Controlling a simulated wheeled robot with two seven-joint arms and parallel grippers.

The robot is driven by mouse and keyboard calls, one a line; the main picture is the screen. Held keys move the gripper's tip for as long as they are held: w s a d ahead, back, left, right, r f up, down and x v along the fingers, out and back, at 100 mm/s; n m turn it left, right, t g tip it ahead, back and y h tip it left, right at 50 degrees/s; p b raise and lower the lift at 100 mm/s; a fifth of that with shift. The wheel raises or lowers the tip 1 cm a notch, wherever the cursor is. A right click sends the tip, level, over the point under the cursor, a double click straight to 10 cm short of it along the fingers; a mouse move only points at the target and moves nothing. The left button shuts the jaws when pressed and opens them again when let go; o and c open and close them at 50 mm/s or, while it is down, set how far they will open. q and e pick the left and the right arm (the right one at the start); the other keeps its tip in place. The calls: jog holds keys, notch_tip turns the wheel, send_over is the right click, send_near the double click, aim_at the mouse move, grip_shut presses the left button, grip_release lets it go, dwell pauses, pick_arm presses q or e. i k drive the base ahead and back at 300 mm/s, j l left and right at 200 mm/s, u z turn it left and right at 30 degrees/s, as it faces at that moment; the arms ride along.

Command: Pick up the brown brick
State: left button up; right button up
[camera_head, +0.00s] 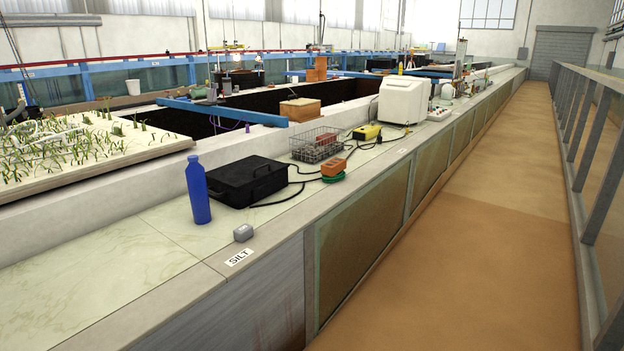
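An orange-brown brick (333,167) with holes in its side lies on the long ledge, near its front edge. A green round thing (334,177) is just below it in the picture; I cannot tell whether the brick rests on it. A reddish block (326,138) shows in the wire basket (316,150) behind the brick. Neither of my grippers is in view.
A yellow device (367,132) and a white machine (403,99) stand beyond. The walkway (470,240) at right is clear.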

aim_at(330, 169)
jog(key=i+l, duration=0.35)
jog(key=i, duration=0.25)
jog(key=i+l+u, duration=0.1)
jog(key=i+l, duration=0.2)
jog(key=i, duration=0.3)
jog(key=i+l, duration=0.4)
jog(key=i, duration=0.2)
jog(key=i+l+u, duration=0.1)
jog(key=i+l, duration=0.25)
jog(key=i, duration=0.25)
jog(key=i+l, duration=0.4)
jog(key=i, duration=0.2)
